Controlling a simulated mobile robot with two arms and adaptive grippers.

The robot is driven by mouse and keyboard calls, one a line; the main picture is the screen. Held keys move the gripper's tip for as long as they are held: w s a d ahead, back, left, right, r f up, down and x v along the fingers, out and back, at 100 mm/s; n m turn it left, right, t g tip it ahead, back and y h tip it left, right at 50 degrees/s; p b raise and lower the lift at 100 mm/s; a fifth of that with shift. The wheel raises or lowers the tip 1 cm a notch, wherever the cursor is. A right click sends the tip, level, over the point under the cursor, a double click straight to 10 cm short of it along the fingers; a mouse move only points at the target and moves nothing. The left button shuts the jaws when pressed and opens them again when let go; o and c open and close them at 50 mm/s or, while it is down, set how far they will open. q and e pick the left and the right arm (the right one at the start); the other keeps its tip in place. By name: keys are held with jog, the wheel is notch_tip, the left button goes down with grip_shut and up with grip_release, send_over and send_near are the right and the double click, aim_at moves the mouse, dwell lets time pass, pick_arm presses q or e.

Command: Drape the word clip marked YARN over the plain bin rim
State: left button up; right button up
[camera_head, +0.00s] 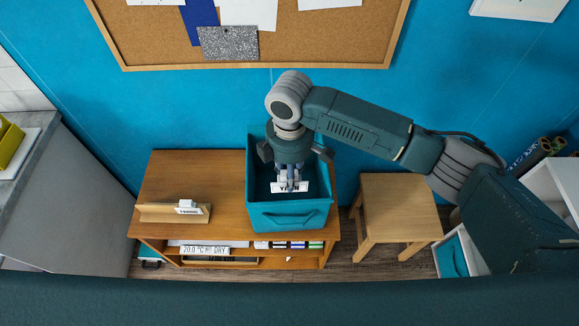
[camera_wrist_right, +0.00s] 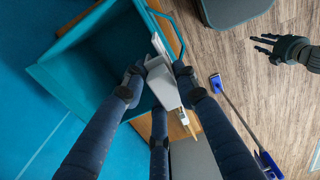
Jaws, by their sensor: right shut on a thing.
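The white word clip marked YARN (camera_head: 290,187) is held in my right gripper (camera_head: 289,177), its lettering facing the front. The plain teal bin (camera_head: 290,219) stands on the wooden bench, open at the top, with a handle on its front wall. In the head view the clip overlaps the bin's opening just behind the front rim. In the right wrist view the clip (camera_wrist_right: 163,84) is between my fingers beside the bin rim (camera_wrist_right: 82,34); I cannot tell whether they touch. A dark hand, apparently my left gripper (camera_wrist_right: 268,48), shows at the right with fingers spread and empty.
The wooden bench (camera_head: 165,180) has a wooden holder (camera_head: 160,212) with another white clip (camera_head: 193,210) at its left. Its lower shelf holds labelled items. A wooden stool (camera_head: 398,200) stands to the right. A corkboard (camera_head: 330,45) hangs behind.

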jog(key=shift+a+f, duration=0.1)
dwell(0.3)
jog(key=shift+p, duration=0.3)
notch_tip(320, 180, down, 6)
jog(key=b, duration=0.3)
dwell(0.6)
jog(key=shift+f, duration=0.35)
